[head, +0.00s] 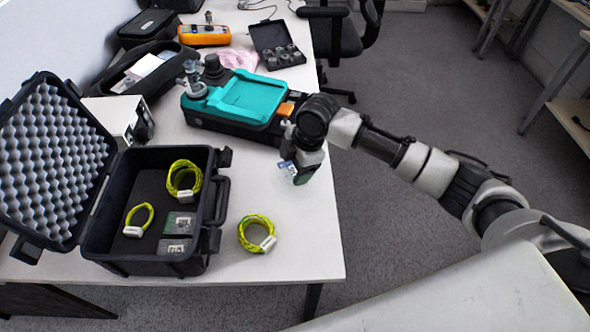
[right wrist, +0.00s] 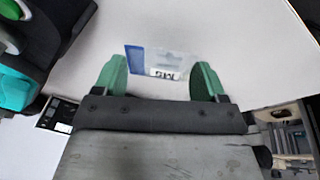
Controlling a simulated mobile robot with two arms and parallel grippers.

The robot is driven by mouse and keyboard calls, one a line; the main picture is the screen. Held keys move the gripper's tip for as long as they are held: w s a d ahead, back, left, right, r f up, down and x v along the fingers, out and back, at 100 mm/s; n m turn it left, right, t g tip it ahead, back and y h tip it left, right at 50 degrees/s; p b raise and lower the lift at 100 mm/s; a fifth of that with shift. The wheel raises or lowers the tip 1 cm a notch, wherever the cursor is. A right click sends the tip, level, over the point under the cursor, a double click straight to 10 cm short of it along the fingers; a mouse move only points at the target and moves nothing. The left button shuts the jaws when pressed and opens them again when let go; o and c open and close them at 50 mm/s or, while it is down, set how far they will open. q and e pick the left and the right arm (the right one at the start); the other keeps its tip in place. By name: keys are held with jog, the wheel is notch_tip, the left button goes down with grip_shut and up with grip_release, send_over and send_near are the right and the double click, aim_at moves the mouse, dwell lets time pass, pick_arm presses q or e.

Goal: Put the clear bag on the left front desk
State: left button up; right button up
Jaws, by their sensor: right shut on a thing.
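The clear bag (head: 288,169) is small, with a blue part and a printed label. In the right wrist view the bag (right wrist: 165,62) spans the space between the two green fingertips. My right gripper (head: 300,172) points down at the right edge of the white desk (head: 290,225) and is shut on the bag. In the right wrist view the gripper (right wrist: 160,80) has the white desk top behind it. The gripper hides part of the bag in the head view. I cannot tell whether the bag touches the desk. My left gripper is not in view.
An open black case (head: 150,255) with yellow-green cable coils stands at the left. A loose coil (head: 257,233) lies right of it. A black device with a teal top (head: 245,95) is behind the gripper. The desk's front right is bare. A white surface (head: 470,295) is at bottom right.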

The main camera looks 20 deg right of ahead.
jog(key=shift+f, duration=1.15)
jog(key=o, duration=1)
jog(key=shift+f, duration=0.1)
jog(key=p+v, duration=0.1)
jog(key=v, duration=1.1)
